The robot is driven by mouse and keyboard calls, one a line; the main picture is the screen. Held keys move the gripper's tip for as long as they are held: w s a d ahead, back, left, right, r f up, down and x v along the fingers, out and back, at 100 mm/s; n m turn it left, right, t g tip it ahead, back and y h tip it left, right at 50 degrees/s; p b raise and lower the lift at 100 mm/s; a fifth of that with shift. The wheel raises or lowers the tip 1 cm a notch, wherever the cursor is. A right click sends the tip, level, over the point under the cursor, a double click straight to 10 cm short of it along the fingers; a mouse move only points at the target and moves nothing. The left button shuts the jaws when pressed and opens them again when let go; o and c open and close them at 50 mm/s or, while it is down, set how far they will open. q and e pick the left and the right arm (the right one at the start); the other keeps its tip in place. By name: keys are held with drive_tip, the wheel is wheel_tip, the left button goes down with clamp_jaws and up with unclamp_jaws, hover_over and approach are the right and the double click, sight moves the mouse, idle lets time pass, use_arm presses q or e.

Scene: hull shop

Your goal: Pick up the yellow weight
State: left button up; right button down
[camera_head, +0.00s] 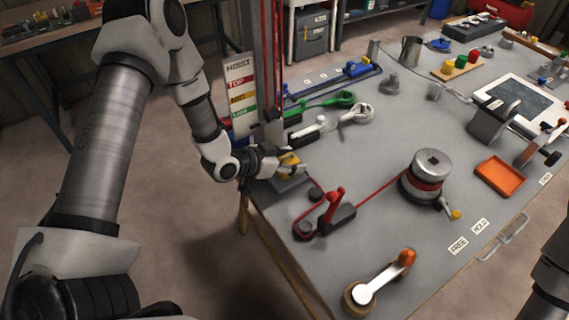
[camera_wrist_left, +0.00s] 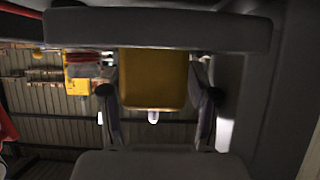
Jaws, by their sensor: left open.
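The yellow weight (camera_head: 289,159) is at the near left edge of the bench, by the foot of the hoist post. It is partly hidden by my left gripper (camera_head: 290,167), which reaches it from the left. In the left wrist view the yellow weight (camera_wrist_left: 153,78) is a yellow block between the two fingers of my left gripper (camera_wrist_left: 156,105). The fingers are open, on either side of it. Whether they touch it I cannot tell. My right gripper is out of view.
The hoist post with its red ropes and sign (camera_head: 240,92) rises just behind my left gripper. Green (camera_head: 340,99) and white (camera_head: 355,114) levers lie beyond. A red cleat (camera_head: 334,208) and winch drum (camera_head: 427,178) stand to the right. An orange-knobbed crank (camera_head: 379,284) is nearer.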

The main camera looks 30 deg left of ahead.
use_arm(q)
drive_tip(key=shift+d, duration=0.25)
drive_tip(key=shift+a, duration=0.1)
clamp_jaws()
